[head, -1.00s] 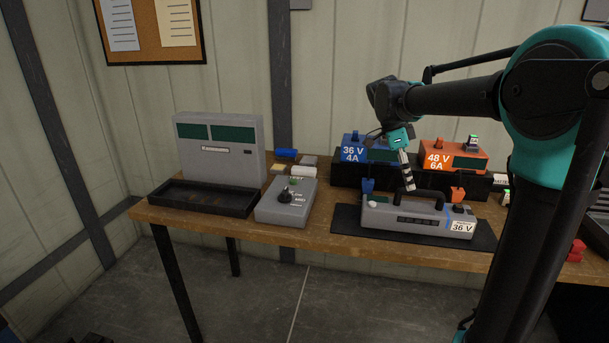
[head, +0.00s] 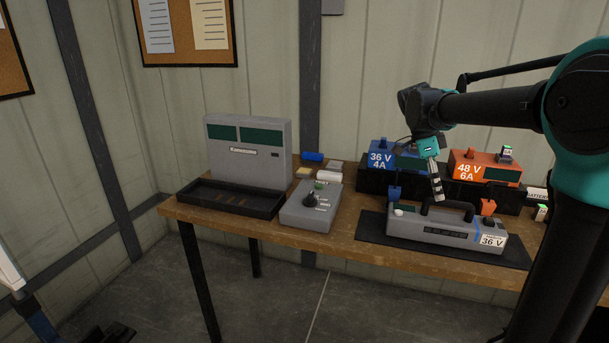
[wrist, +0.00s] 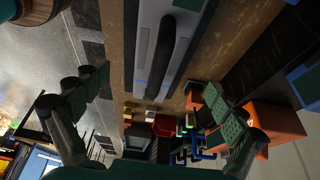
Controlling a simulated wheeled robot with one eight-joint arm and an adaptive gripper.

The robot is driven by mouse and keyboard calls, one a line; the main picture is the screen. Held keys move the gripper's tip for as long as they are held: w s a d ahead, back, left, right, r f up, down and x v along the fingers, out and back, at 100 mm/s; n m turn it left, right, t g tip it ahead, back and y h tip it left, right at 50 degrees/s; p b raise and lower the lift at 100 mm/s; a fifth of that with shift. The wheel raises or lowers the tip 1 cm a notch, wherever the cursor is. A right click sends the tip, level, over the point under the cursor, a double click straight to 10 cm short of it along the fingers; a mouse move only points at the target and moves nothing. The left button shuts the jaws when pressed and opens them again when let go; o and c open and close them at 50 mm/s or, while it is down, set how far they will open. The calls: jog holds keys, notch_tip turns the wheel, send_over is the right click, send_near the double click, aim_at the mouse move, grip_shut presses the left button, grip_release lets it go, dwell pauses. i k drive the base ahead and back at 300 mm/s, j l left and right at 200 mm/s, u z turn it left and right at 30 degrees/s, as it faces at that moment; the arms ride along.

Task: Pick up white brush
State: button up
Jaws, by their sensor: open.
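In the head view, a small white cylindrical piece (head: 328,176) lies on the workbench behind the grey knob box; it may be the white brush, but its bristles cannot be made out. My gripper (head: 436,182) is well to its right, pointing down above the grey 36 V battery pack (head: 450,233). In the wrist view, my gripper (wrist: 158,108) has its two green-padded fingers wide apart with nothing between them. The battery's black handle (wrist: 170,52) shows beyond the fingers. No brush can be made out in the wrist view.
A grey knob box (head: 310,212), a black tray (head: 225,202) and a tall grey unit (head: 248,145) stand at the left. A blue block (head: 312,157) and yellow block (head: 304,172) lie near the white piece. Blue (head: 392,160) and orange (head: 482,168) chargers stand behind the battery.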

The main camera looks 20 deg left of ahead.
aim_at(322, 176)
jog(key=i+j+u, duration=0.6)
jog(key=i, duration=0.35)
